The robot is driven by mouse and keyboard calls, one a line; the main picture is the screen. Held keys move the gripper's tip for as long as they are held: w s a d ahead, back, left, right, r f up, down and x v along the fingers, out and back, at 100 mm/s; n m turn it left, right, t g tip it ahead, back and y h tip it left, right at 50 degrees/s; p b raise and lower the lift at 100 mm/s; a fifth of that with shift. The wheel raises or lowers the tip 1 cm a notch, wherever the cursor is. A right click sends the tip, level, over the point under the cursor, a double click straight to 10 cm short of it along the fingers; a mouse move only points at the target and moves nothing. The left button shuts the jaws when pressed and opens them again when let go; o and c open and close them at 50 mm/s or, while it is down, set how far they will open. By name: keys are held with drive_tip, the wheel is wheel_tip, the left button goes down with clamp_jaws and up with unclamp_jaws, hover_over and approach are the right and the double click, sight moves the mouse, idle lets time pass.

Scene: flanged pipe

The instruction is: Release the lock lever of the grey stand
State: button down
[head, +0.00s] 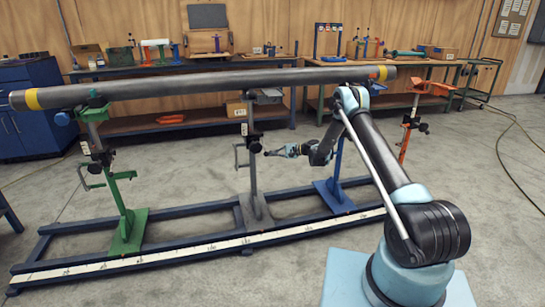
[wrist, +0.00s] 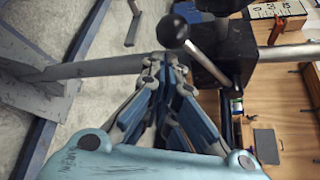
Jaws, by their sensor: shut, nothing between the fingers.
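The grey stand (head: 252,178) stands mid-rail under the pipe (head: 205,83). Its black clamp block (head: 253,143) is partway up the post. In the wrist view, the grey post (wrist: 105,67) runs sideways into the black block (wrist: 228,50). A lock lever (wrist: 200,57) with a black ball knob (wrist: 173,31) sticks out from the block. My gripper (head: 268,153) is just right of the post at about block height. In the wrist view, its fingertips (wrist: 165,60) are together and empty, just below the knob. I cannot tell whether they touch the lever.
A green stand (head: 123,205) is at left, a blue stand (head: 336,180) behind my arm and an orange stand (head: 408,125) at right. A long blue base frame (head: 190,258) with a white scale strip lies on the floor. Workbenches (head: 200,70) line the back wall.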

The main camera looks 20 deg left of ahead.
drive_tip(key=shift+d, duration=0.15)
drive_tip(key=shift+s+r+m, duration=0.2)
drive_tip(key=shift+r+m, duration=0.1)
